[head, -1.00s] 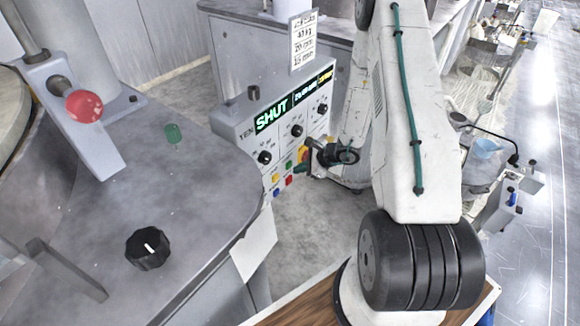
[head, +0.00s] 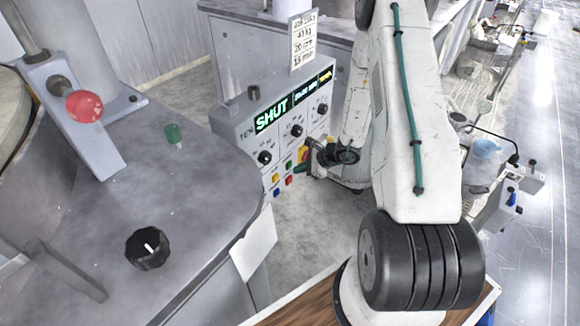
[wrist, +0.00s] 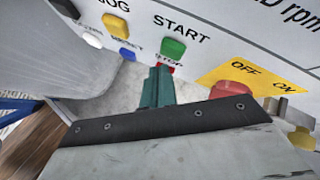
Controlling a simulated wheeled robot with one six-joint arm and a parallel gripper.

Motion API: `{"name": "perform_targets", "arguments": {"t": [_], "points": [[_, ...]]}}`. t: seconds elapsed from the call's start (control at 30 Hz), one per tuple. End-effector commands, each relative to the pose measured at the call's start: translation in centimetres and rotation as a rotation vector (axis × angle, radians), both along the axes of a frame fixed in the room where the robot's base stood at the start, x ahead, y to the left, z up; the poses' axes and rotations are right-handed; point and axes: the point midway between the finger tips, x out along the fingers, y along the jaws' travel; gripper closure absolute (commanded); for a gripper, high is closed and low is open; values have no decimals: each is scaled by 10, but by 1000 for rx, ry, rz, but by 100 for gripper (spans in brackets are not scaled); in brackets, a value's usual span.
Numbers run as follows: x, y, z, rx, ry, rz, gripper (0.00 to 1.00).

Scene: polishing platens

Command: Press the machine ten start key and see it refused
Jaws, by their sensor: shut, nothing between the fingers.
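In the wrist view the green START key (wrist: 172,48) is fully visible. My gripper (wrist: 160,70) is shut and empty, its teal fingertips just below that key and in front of the STOP key (wrist: 167,67), which is mostly hidden. I cannot tell whether the tips touch the panel. The yellow JOG key (wrist: 115,25) and blue RESET key (wrist: 127,54) lie to the left.
A red OFF/ON switch (wrist: 231,89) on a yellow plate is close right of the fingers. The near bench has a red knob (head: 84,106), a green button (head: 173,133) and a black dial (head: 148,248). Open floor (head: 318,225) lies below the panel.

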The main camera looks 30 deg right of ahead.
Motion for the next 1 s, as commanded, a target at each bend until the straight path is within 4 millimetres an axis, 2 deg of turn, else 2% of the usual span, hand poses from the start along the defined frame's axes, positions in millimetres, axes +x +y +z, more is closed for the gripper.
{"name": "perform_targets", "arguments": {"t": [0.6, 1.0], "points": [[0, 0, 0, 0, 0, 0, 100], [8, 3, 0, 0, 0, 0, 100]]}}
